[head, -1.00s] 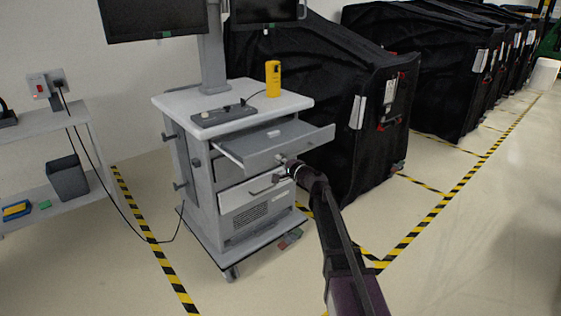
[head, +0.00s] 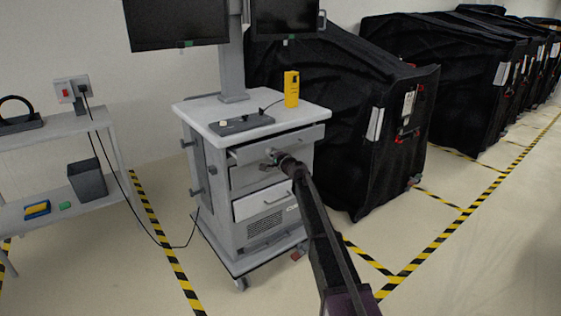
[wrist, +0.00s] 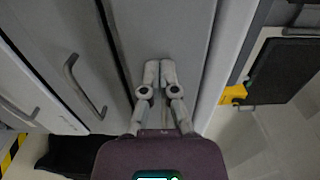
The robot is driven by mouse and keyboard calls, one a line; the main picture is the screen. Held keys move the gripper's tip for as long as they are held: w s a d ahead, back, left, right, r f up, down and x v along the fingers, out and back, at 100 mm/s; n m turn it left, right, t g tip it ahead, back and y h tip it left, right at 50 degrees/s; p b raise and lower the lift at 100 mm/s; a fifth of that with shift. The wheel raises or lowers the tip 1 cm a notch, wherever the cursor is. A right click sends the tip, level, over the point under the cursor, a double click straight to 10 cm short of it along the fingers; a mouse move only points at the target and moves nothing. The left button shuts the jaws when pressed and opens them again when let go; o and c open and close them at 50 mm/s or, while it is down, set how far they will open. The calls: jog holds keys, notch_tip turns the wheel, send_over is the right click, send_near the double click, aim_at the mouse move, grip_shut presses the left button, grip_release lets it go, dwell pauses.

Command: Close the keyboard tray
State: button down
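The keyboard tray (head: 305,137) is a grey flat drawer just under the white worktop of the grey cart. The fingertips lie against or very close to the grey tray front (wrist: 185,30); exact contact is hard to tell.
Below are drawers with bar handles; one handle (wrist: 85,85) shows in the wrist view. A keyboard-like device (head: 240,124) and a yellow bottle-like object (head: 291,88) stand on the worktop (head: 215,110). Black covered carts (head: 350,120) stand close right. Shelves (head: 60,125) stand left. Floor in front is clear.

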jog(key=x, duration=0.7)
jog(key=shift+w+a, duration=0.2)
jog(key=shift+w, duration=0.1)
jog(key=shift+w+a, duration=0.2)
jog(key=shift+r, duration=0.15)
jog(key=shift+s+d, duration=0.25)
jog(key=shift+s, duration=0.1)
jog(key=v, duration=1.3)
jog(key=shift+s+d, duration=0.25)
jog(key=shift+s, duration=0.05)
